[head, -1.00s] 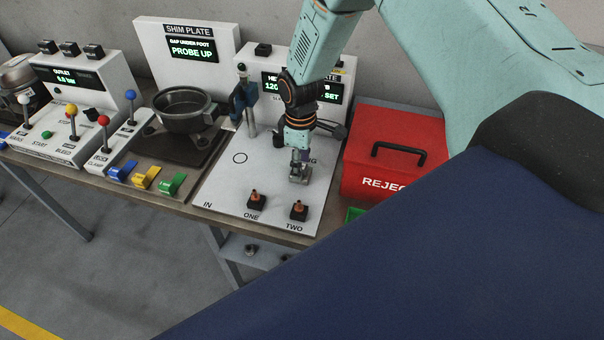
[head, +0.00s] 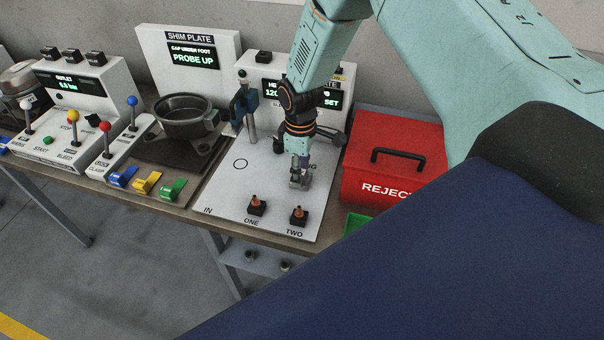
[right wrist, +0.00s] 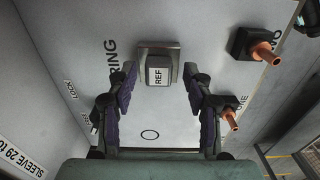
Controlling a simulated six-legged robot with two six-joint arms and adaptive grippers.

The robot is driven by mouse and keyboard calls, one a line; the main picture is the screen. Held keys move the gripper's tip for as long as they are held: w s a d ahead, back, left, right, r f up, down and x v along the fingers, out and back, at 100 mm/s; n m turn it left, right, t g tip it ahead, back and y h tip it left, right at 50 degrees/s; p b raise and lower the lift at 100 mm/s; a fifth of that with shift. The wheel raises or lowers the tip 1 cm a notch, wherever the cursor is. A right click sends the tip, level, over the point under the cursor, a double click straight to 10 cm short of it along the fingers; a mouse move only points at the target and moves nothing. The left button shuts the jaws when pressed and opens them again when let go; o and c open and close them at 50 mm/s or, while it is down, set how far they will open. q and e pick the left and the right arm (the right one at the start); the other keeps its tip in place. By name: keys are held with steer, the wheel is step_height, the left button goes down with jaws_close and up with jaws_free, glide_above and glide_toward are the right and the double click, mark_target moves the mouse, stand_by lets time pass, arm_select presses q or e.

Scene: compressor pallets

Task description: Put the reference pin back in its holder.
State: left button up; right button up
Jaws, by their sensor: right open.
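My right gripper (head: 300,164) points down over the white plate, just above a small grey metal block (head: 299,181). In the right wrist view, the gripper (right wrist: 160,78) is open, with its purple-padded fingers apart. The block, labelled REF (right wrist: 158,66), shows between and beyond the fingertips. I cannot make out a separate reference pin, or whether one sits in the block. My left gripper is not in view.
Black blocks with copper-coloured stubs stand at ONE (head: 257,206) and TWO (head: 298,215). A blue clamp post (head: 244,106) stands behind. A red REJECT box (head: 394,160) is close on the right. The plate around the printed circle (head: 240,163) is clear.

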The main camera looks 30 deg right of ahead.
steer(key=shift+w+d, duration=0.1)
steer(key=shift+c, duration=0.4)
steer(key=shift+c, duration=0.8)
jaws_close()
steer(key=shift+r+p, duration=2.55)
steer(key=shift+r, duration=0.45)
